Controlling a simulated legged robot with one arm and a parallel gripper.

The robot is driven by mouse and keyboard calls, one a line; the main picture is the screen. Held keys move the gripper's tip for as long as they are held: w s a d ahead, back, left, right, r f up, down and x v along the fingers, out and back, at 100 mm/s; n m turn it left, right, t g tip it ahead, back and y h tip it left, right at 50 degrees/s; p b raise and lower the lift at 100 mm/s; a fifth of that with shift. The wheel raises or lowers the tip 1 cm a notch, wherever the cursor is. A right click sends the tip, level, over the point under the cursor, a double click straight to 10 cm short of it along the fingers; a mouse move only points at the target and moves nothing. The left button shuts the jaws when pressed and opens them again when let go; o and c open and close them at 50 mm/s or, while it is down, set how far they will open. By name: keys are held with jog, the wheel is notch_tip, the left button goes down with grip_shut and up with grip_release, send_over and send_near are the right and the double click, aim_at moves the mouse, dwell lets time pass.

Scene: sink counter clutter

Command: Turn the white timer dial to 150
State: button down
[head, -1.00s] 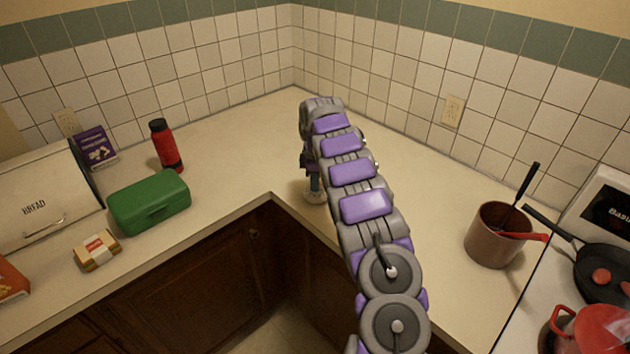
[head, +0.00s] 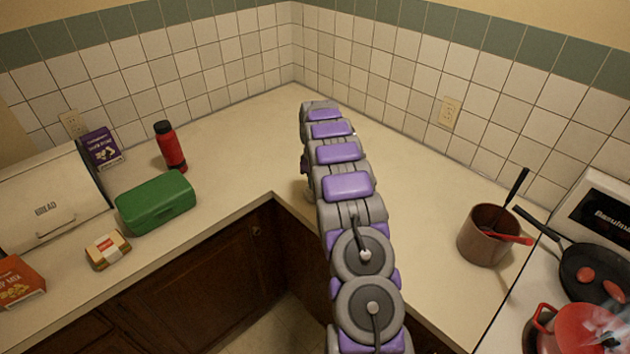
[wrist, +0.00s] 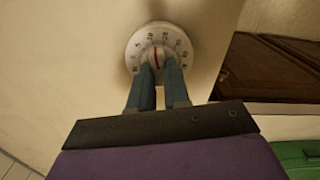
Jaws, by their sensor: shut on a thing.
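The white timer dial (wrist: 177,40) is in the upper middle of the wrist view, round, with dark numbers around its rim and a red mark at its centre. It sits on the cream counter. My gripper (wrist: 160,68) is over it from below in the picture, its two blue-grey fingers shut on the dial's central knob. The fingers cover the lower middle of the dial, and the numbers are too small to read surely. In the head view my arm hides the dial and my gripper.
The cream counter (head: 245,130) is clear around my arm. A red bottle (head: 170,147), a green box (head: 155,203) and a bread bin (head: 50,205) stand at the left. A brown pot (head: 484,238) and a black pan (head: 592,270) are at the right.

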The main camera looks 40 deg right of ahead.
dwell(0.9)
jog(key=c, duration=1.1)
grip_release()
notch_tip(320, 180, up, 17)
jog(key=p, duration=0.2)
jog(key=shift+r+p, duration=0.15)
jog(key=shift+p, duration=0.2)
